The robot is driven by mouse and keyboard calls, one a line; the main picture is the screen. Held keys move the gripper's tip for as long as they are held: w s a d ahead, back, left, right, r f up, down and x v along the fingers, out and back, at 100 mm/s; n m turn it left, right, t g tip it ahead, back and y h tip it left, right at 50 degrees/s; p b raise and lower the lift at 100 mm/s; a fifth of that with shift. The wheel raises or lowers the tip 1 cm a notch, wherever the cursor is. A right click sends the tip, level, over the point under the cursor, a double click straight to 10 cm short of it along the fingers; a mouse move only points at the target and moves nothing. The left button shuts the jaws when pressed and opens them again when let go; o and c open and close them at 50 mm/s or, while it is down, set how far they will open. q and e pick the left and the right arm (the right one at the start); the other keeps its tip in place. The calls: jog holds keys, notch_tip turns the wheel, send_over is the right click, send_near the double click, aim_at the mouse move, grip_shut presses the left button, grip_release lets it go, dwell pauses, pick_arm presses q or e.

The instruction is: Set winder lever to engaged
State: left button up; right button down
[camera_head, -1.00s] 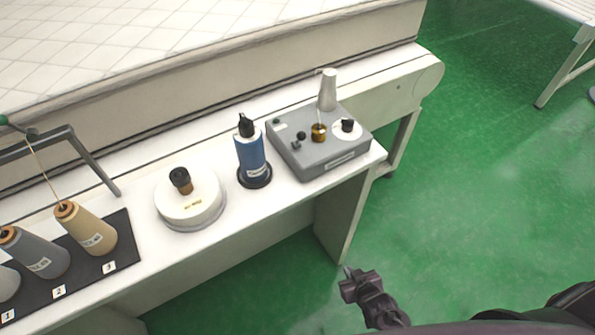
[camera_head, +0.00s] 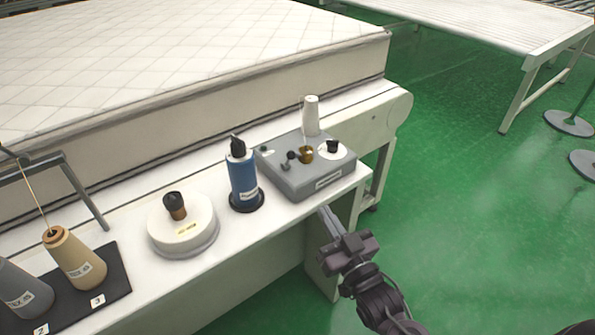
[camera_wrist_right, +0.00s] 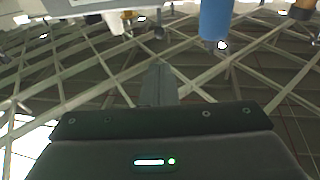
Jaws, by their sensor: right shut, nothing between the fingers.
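The winder is a grey box (camera_head: 312,180) at the right end of the white bench. On top it has a white cone (camera_head: 311,116), a brass part (camera_head: 306,154), a black knob on a white disc (camera_head: 333,147) and a small dark knobbed stub (camera_head: 288,160) at the left, which looks like the lever. Its setting is too small to read. My right gripper (camera_head: 325,212) is shut and empty, just in front of the bench edge below the winder, apart from it. In the right wrist view its closed fingers (camera_wrist_right: 158,82) point up the picture. My left gripper is not in view.
A blue bottle (camera_head: 242,178) stands left of the winder and shows in the wrist view (camera_wrist_right: 215,18). Further left are a round white pot (camera_head: 183,228) and thread cones (camera_head: 75,258) on a black mat. A mattress (camera_head: 180,60) lies behind.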

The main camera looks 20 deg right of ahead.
aim_at(293, 158)
jog(key=p+x, duration=0.3)
jog(key=x, duration=0.9)
jog(key=shift+w+r, duration=0.15)
jog(key=shift+w, duration=0.2)
jog(key=shift+w+a, duration=0.1)
jog(key=shift+w, duration=0.55)
jog(key=shift+w+r+p, duration=0.1)
jog(key=shift+p, duration=0.25)
